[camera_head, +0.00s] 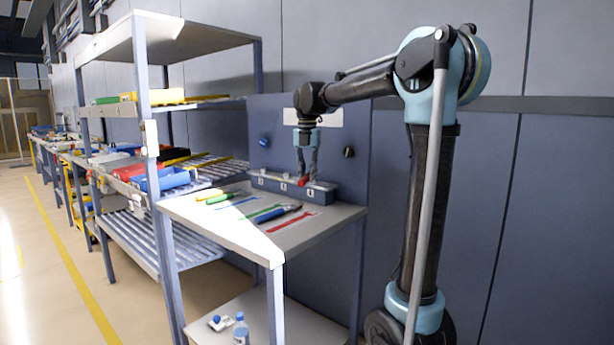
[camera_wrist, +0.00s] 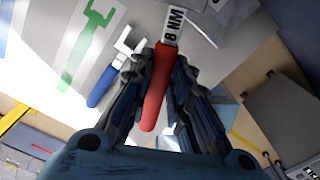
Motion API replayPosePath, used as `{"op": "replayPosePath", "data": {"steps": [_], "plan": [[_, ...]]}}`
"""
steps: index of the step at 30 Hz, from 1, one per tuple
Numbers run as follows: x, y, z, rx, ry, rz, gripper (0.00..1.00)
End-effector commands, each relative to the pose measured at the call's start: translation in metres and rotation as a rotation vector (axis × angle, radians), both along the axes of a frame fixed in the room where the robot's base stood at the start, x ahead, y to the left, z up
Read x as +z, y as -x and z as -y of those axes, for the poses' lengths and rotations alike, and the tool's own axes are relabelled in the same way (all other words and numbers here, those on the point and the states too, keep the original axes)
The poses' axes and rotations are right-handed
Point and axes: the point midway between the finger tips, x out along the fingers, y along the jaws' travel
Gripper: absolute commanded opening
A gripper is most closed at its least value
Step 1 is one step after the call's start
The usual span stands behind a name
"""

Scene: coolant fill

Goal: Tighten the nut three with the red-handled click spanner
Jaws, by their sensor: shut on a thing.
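My gripper (camera_head: 305,176) is shut on the red-handled click spanner (camera_head: 303,182), above the numbered block at the back of the bench. In the wrist view the red handle (camera_wrist: 158,85) lies between my fingers, with a white "8 NM" label (camera_wrist: 177,27) at its far end. The spanner's head is hidden or unclear. The grey-blue block (camera_head: 320,194) carries white number plates along its front. The spanner is near the plates toward the block's right end. Nut three is too small or hidden, so I cannot tell whether the spanner is seated on it.
A blue-handled spanner (camera_head: 279,214) lies on the bench (camera_head: 240,237), beside a bare red printed outline (camera_head: 291,222). Yellow (camera_head: 208,195) and green-handled tools lie to the left. A back panel (camera_head: 345,185) with knobs stands behind the block. A shelf rack (camera_head: 140,95) stands left.

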Motion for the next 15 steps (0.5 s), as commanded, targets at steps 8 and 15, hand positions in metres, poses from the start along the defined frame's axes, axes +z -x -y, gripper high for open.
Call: {"op": "replayPosePath", "data": {"steps": [8,15], "plan": [[-0.0033,0.0001,0.0001,0.000,0.000,0.000,0.00],[-0.0060,0.0002,0.0002,0.000,0.000,0.000,0.00]]}}
